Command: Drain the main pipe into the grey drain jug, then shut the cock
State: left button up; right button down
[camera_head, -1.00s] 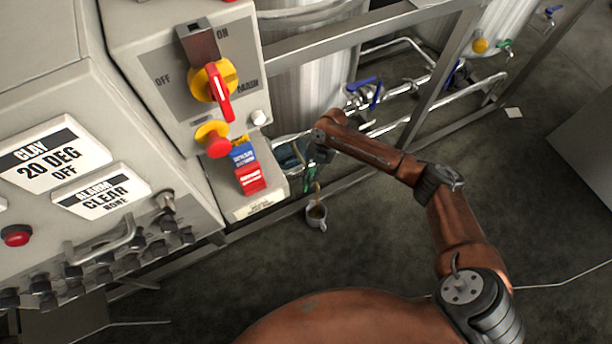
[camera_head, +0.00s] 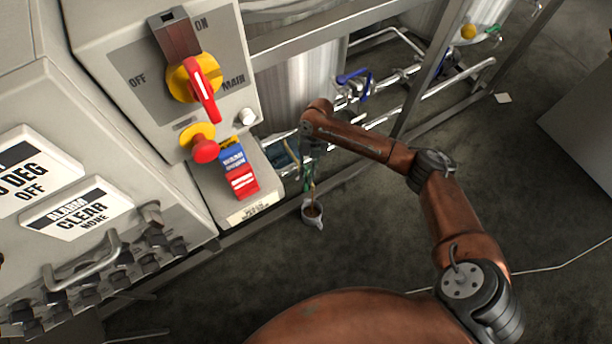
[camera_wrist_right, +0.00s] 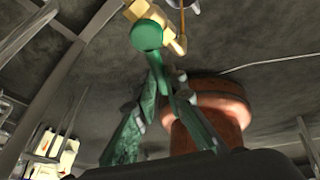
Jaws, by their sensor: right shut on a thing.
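The grey drain jug (camera_head: 313,214) stands on the floor below the pipe frame, with brown liquid showing inside. A thin brown stream (camera_wrist_right: 183,22) runs down beside the brass cock (camera_wrist_right: 137,11) in the wrist view, and part of the jug's rim shows at the top edge. My right gripper (camera_head: 308,172) is at the cock, above the jug, small and partly hidden by its own wrist in the head view. In the wrist view its fingers are shut on the cock's green handle (camera_wrist_right: 147,36). My left gripper is not in view.
The control panel (camera_head: 125,80) with a red-and-yellow switch (camera_head: 198,82) stands at left. A blue-handled valve (camera_head: 355,80) and pipes lie behind my right arm. A metal frame post (camera_head: 432,75) rises to its right. The floor right of the jug is open.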

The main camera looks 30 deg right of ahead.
jog(key=shift+d, duration=0.1)
jog(key=c, duration=2)
grip_release()
jog(key=shift+o, duration=0.2)
notch_tip(320, 180, up, 10)
